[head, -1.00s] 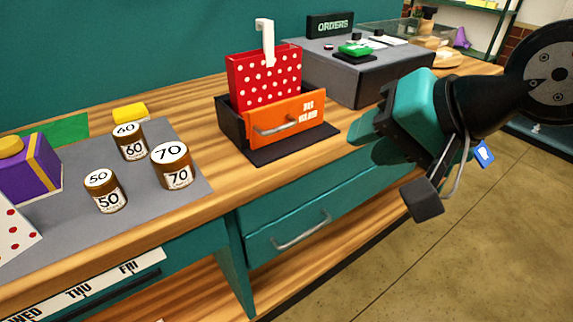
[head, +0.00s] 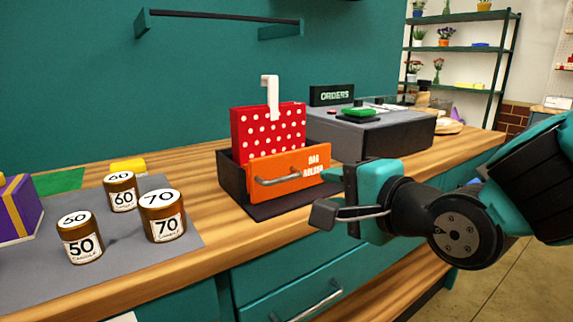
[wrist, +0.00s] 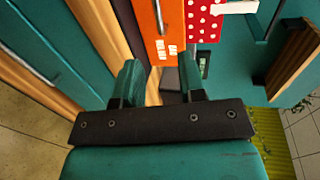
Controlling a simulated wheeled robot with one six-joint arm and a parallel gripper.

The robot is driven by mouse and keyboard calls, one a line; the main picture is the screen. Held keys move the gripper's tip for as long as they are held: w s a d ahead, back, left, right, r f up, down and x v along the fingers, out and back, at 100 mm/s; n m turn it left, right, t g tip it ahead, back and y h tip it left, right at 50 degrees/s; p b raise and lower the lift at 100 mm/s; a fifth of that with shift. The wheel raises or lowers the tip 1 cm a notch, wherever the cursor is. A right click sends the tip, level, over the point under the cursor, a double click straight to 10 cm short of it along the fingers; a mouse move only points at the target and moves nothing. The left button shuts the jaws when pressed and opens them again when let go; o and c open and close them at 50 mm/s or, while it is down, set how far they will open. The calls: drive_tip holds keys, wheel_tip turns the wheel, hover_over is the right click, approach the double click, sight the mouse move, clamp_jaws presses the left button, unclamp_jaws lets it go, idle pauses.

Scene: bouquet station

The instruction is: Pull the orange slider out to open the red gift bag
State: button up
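The red gift bag (head: 262,133) with white dots stands upright in a black holder (head: 232,180) on the wooden counter. A white strip (head: 271,98) rises above it. The orange slider (head: 288,174), with a metal bar handle (head: 291,177) and white lettering, covers the holder's front, close against the bag. My gripper (head: 325,192) is just right of and in front of the slider in the head view. In the wrist view the two teal fingers (wrist: 161,85) are apart with nothing between them. The orange slider (wrist: 160,25) and the red bag (wrist: 204,20) show beyond the fingertips.
Several brown candle jars (head: 163,215) stand on a grey mat (head: 190,242) to the left, near a purple box (head: 18,208). A grey station (head: 375,135) with an ORDERS sign (head: 331,94) stands behind right. Below the counter edge is a teal drawer (head: 290,285) with a handle.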

sight(288, 179)
drive_tip(key=p+x, duration=1.2)
drive_tip(key=x, duration=0.1)
drive_tip(key=shift+w+f, duration=0.1)
drive_tip(key=shift+f, duration=0.1)
clamp_jaws()
